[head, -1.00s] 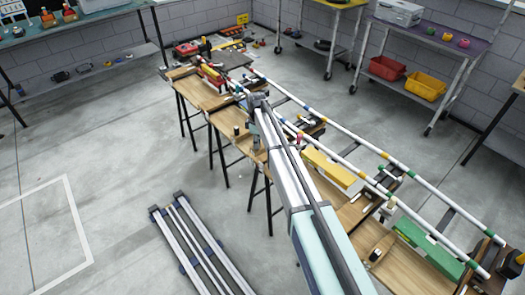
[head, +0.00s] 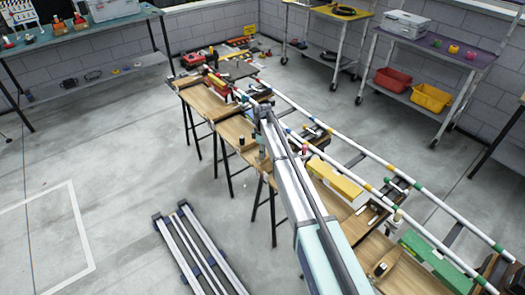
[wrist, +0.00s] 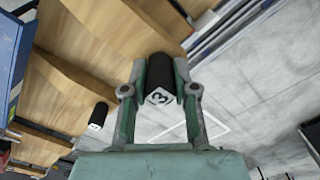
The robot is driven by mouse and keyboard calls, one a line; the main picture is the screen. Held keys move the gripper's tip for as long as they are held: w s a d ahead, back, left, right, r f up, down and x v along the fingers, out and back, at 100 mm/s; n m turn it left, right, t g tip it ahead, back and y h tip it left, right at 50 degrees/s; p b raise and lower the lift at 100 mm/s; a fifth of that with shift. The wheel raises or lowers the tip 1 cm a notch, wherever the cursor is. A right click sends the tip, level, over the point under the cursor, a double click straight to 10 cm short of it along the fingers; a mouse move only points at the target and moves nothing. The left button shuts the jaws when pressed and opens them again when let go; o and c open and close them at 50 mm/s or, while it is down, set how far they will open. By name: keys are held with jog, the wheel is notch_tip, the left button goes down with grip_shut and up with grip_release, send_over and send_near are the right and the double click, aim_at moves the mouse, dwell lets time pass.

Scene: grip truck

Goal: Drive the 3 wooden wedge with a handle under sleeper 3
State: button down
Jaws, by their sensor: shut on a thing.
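In the wrist view my gripper (wrist: 160,80) is shut on a black round handle (wrist: 160,70). Its end bears a white label with a 3, so it looks like the handle of wedge 3. The wooden wedge body is hidden behind the fingers. Another black handle with a white label (wrist: 97,117) stands by the wooden boards to the left; its number is too small to read. In the head view my arm reaches to the middle of a raised track (head: 357,158) on wooden bench tops; my fingers are not clear there. I cannot tell which sleeper is sleeper 3.
A yellow block (head: 335,181) and a green block (head: 431,258) sit beside the track. Silver rails (head: 200,250) lie on the floor at the lower left. A shelf cart with red (head: 394,80) and yellow bins (head: 432,97) stands behind.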

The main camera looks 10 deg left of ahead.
jog(key=shift+f+b, duration=0.5)
jog(key=shift+f, duration=1.2)
jog(key=shift+w+d, duration=5.75)
jog(key=shift+w, duration=0.15)
jog(key=c, duration=0.8)
grip_release()
jog(key=shift+w+d, duration=0.1)
jog(key=shift+w, duration=0.05)
